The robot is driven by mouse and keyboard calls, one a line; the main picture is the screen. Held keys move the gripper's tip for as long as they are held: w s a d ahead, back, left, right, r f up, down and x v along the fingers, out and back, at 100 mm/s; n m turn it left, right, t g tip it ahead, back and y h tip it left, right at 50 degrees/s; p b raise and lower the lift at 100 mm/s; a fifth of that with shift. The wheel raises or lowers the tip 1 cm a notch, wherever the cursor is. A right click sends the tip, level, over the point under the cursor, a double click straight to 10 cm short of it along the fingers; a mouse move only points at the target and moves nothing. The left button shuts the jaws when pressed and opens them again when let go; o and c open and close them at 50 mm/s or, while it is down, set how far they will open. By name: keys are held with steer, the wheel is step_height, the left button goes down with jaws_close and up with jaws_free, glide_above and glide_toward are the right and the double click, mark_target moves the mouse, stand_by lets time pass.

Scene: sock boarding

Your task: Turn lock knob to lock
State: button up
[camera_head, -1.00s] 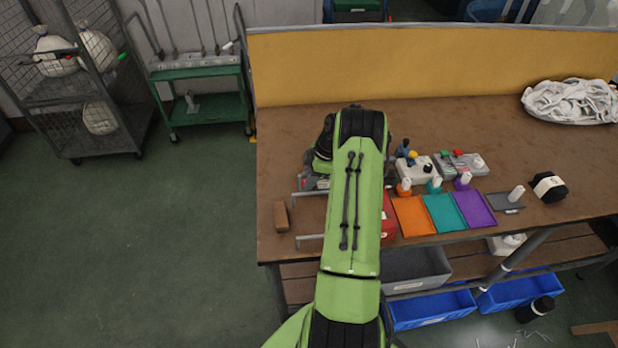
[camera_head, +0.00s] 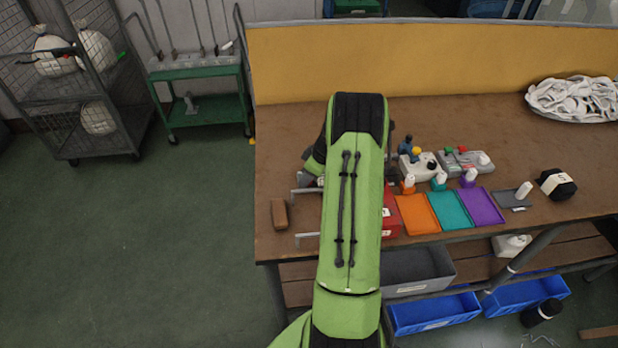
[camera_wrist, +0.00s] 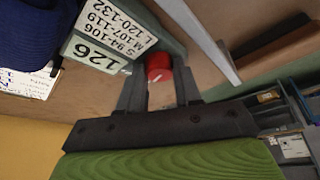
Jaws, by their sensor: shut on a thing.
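In the wrist view, a red lock knob (camera_wrist: 158,66) with a small white mark sits between the two dark fingers of my gripper (camera_wrist: 158,84). The fingers are shut on the knob, one on each side. In the head view my green arm reaches over the table and hides the gripper and the knob.
The brown table (camera_head: 290,120) has a yellow back panel (camera_head: 420,65). Orange (camera_head: 418,213), teal (camera_head: 450,210) and purple (camera_head: 482,206) trays lie right of my arm. A brown block (camera_head: 279,213) and metal bars lie on the left.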

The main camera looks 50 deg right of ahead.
steer(key=shift+m, duration=0.4)
steer(key=o, duration=1)
steer(key=shift+o, duration=0.2)
steer(key=shift+r, duration=0.1)
